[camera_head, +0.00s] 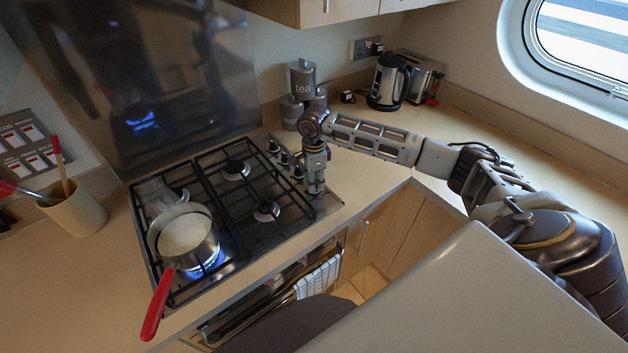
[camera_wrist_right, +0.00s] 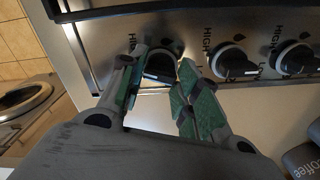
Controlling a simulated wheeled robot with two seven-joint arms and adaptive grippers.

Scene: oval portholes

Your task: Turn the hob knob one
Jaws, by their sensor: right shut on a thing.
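The hob (camera_head: 237,190) has a row of knobs along its right side. In the right wrist view, my right gripper (camera_wrist_right: 163,72) has its green-padded fingers on both sides of the end black knob (camera_wrist_right: 160,62), shut on it. The knob carries a pale mark. Two more knobs, the middle one (camera_wrist_right: 235,64) and one further right (camera_wrist_right: 298,60), stand free beside it. In the head view my right gripper (camera_head: 316,188) points down at the hob's front right corner and hides the held knob. My left gripper is not in view.
A pan (camera_head: 183,228) with a red handle sits over a blue flame at the hob's front left, handle overhanging the front. Tea and sugar canisters (camera_head: 302,78), a kettle (camera_head: 389,82) and a toaster (camera_head: 425,78) stand behind my right arm. The right counter is mostly clear.

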